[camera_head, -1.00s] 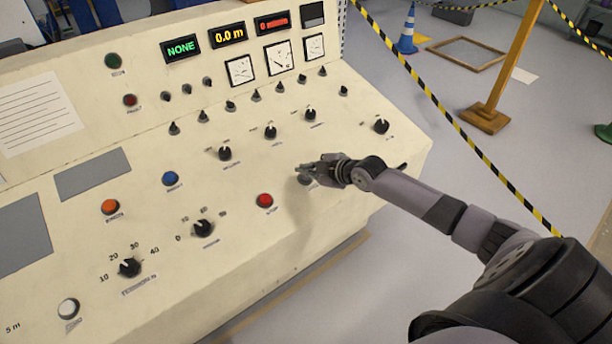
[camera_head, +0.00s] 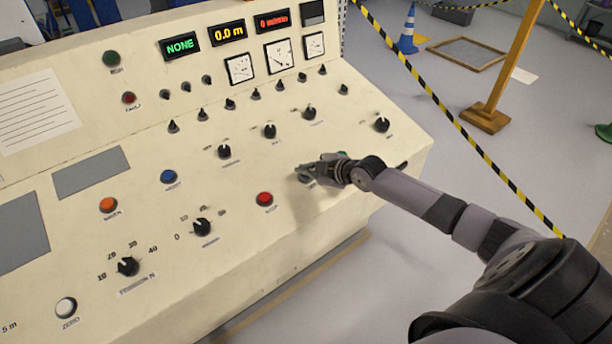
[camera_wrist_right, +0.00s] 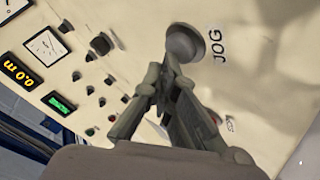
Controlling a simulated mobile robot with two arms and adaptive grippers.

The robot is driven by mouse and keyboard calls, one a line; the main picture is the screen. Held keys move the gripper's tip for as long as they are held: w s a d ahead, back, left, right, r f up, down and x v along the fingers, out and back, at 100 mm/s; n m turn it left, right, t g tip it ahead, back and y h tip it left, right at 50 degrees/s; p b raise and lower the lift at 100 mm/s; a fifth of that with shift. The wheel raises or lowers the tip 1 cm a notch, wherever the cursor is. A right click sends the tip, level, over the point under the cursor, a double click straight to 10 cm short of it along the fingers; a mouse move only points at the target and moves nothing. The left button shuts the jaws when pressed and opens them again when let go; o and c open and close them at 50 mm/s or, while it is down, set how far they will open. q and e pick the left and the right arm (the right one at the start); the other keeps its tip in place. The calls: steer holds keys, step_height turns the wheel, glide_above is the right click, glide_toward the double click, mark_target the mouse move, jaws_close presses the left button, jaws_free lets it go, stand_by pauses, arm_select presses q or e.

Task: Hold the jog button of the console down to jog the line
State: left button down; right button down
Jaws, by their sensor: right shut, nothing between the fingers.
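The jog button is a round grey button (camera_wrist_right: 184,42) beside the printed word JOG in the right wrist view. In the head view the button is mostly hidden by my right gripper. My right gripper (camera_head: 308,170) is shut and empty at the right front part of the sloping cream console (camera_head: 330,230). In the right wrist view its fingertips (camera_wrist_right: 166,72) are right at the button's lower edge; I cannot tell whether they touch it or whether it is pressed. My left gripper is not in view.
A red button (camera_head: 264,199) lies just left of my right gripper, and black knobs (camera_head: 310,113) stand behind it. The displays read NONE (camera_head: 180,46), 0.0 m (camera_head: 227,34) and a red zero. Yellow-black barrier tape (camera_head: 440,108) runs across the right.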

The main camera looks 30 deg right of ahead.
steer(key=shift+f+b, duration=0.5)
steer(key=shift+b, duration=0.05)
stand_by(0.7)
steer(key=shift+r, duration=0.15)
stand_by(1.4)
steer(key=shift+s+r+p, duration=0.15)
steer(key=shift+r+p, duration=0.6)
steer(key=shift+p, duration=0.1)
steer(key=r+p, duration=0.2)
steer(key=s+r+p, duration=0.1)
steer(key=r+p, duration=0.2)
steer(key=shift+d, duration=0.1)
stand_by(0.3)
